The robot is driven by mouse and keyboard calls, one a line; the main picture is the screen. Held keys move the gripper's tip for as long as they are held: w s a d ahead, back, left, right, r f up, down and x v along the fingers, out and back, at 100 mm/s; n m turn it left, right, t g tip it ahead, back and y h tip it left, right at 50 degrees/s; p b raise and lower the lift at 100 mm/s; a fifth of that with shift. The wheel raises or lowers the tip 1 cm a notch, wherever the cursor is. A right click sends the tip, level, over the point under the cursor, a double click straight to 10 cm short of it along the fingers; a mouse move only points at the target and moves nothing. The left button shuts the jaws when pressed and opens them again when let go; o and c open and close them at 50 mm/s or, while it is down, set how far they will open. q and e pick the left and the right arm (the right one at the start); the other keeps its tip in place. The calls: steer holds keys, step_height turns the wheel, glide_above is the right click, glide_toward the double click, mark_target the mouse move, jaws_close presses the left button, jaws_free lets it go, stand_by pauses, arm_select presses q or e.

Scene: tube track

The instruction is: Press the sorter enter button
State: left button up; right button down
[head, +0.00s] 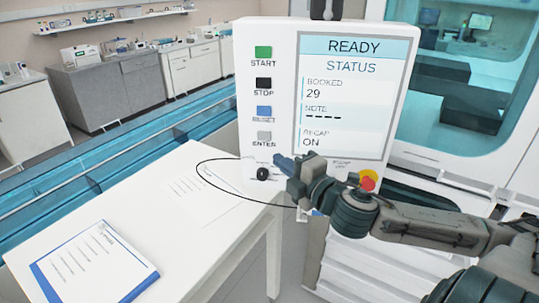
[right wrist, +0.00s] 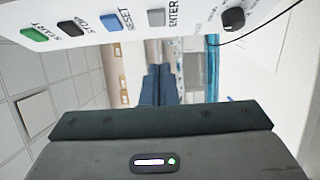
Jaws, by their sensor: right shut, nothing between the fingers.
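The grey ENTER button (head: 264,135) is the lowest of a column of buttons on the white sorter panel (head: 225,175). It also shows near the top of the right wrist view (right wrist: 156,18). My right gripper (head: 279,161) is shut and empty, its tips in front of the panel, a little below and right of the ENTER button in the head view. In the right wrist view its blue fingers (right wrist: 158,88) point up toward the panel and look apart from the button. My left gripper is not in view.
Green START (head: 263,52), black STOP (head: 263,83) and blue RESET (head: 264,112) buttons sit above ENTER. A black knob (head: 262,174) and red button (head: 367,184) are lower. The screen (head: 345,95) reads READY, BOOKED 29. A clipboard (head: 95,265) lies on the white table.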

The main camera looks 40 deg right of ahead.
steer(key=b, duration=0.1)
glide_toward(259, 137)
steer(key=shift+w+a, duration=1.3)
steer(key=shift+a, duration=0.05)
steer(key=shift+w+d+r+p, duration=0.1)
steer(key=shift+w+d+p, duration=0.9)
steer(key=shift+w+p, duration=0.25)
steer(key=shift+w+d, duration=0.3)
steer(key=shift+d, duration=0.1)
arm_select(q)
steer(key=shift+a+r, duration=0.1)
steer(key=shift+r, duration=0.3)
